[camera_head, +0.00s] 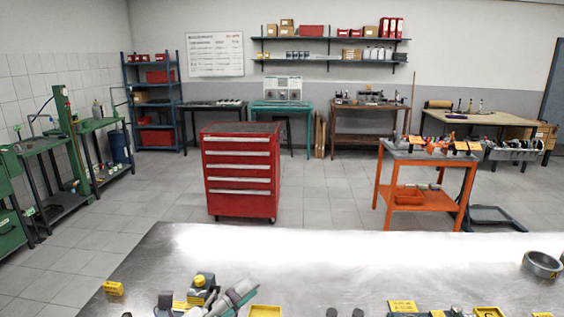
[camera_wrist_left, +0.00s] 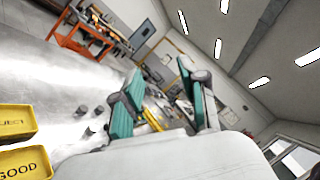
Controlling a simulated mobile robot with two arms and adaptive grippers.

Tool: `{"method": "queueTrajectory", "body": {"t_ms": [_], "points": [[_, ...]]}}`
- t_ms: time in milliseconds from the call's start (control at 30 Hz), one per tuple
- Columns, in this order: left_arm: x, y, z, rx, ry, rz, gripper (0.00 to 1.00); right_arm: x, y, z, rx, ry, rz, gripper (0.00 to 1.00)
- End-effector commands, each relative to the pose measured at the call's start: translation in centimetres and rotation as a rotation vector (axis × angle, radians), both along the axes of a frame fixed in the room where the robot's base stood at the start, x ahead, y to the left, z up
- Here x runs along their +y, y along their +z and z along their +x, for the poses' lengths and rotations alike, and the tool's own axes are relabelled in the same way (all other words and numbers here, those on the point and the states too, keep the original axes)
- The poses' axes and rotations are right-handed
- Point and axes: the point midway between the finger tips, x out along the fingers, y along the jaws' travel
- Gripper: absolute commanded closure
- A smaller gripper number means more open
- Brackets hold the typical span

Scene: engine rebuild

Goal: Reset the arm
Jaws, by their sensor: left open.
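My left gripper (camera_head: 234,297) is low in the head view, over the near edge of the steel bench, only partly in the picture. In the left wrist view its two teal-padded fingers (camera_wrist_left: 165,92) stand apart, and I see nothing gripped between them. A yellow and dark object (camera_head: 201,283) shows beside it in the head view; I cannot tell whether they touch. My right gripper is in neither view.
The steel bench (camera_head: 330,262) is largely bare at its far side. A metal ring (camera_head: 542,265) lies at its right, a small yellow block (camera_head: 113,288) at its left. Yellow bins (camera_wrist_left: 22,161) show in the wrist view. A red tool cabinet (camera_head: 241,174) and orange cart (camera_head: 418,197) stand beyond.

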Motion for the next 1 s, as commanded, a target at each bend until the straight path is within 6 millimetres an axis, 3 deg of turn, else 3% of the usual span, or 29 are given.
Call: {"method": "queueTrajectory", "body": {"t_ms": [67,167,300,400,600,800,967,1000], "points": [[2.6,-0.6,0.7,0.216,0.168,-0.278,0.57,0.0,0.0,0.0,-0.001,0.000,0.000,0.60],[7.2,-4.3,0.9,0.519,0.404,-0.592,0.57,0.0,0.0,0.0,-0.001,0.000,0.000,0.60],[12.4,-12.9,-2.7,0.946,0.733,-0.928,0.57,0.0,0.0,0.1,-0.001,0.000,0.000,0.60],[14.0,-17.9,-6.8,1.182,0.916,-1.068,0.57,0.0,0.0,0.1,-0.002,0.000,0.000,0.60],[14.7,-23.4,-14.1,1.494,1.163,-1.204,0.57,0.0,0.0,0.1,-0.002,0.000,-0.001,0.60],[14.3,-26.1,-20.3,1.713,1.344,-1.269,0.57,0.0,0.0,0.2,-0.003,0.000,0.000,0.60],[13.8,-27.3,-24.9,1.865,1.471,-1.295,0.57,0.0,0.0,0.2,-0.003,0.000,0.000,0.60],[13.8,-28.9,-24.1,1.859,1.471,-1.286,0.57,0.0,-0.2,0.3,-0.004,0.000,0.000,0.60]]}}
